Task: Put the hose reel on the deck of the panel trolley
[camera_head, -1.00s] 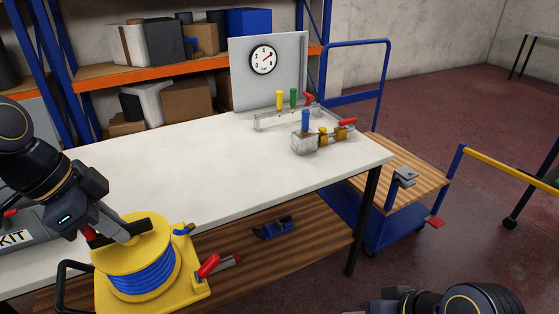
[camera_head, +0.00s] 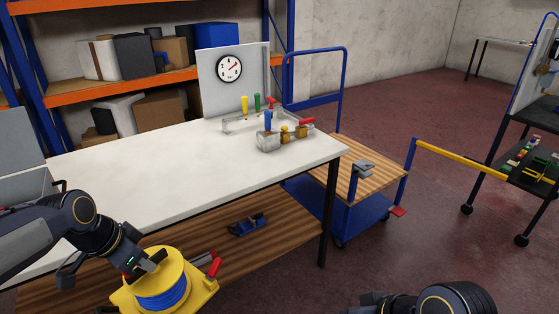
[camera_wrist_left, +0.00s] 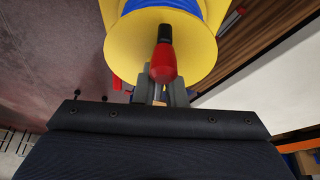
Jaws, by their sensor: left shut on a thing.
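The hose reel (camera_head: 174,272) is yellow with blue hose wound on it, at the bottom left of the head view, partly cut off by the frame edge. It also fills the top middle of the left wrist view (camera_wrist_left: 122,45), with a red knob in front. My left gripper (camera_head: 150,262) is shut on the top of the reel; the exact grip is partly hidden. A blue trolley (camera_head: 347,170) with a wooden deck stands right of the table. A second trolley with an upright panel (camera_head: 534,68) stands at the far right. My right gripper (camera_head: 368,303) shows only partly at the bottom edge.
The white worktable (camera_head: 130,180) holds a gauge board and valve fittings (camera_head: 270,141). A yellow bar (camera_head: 460,162) reaches towards the far-right trolley, whose dark shelf holds coloured parts. Open floor lies between the trolleys.

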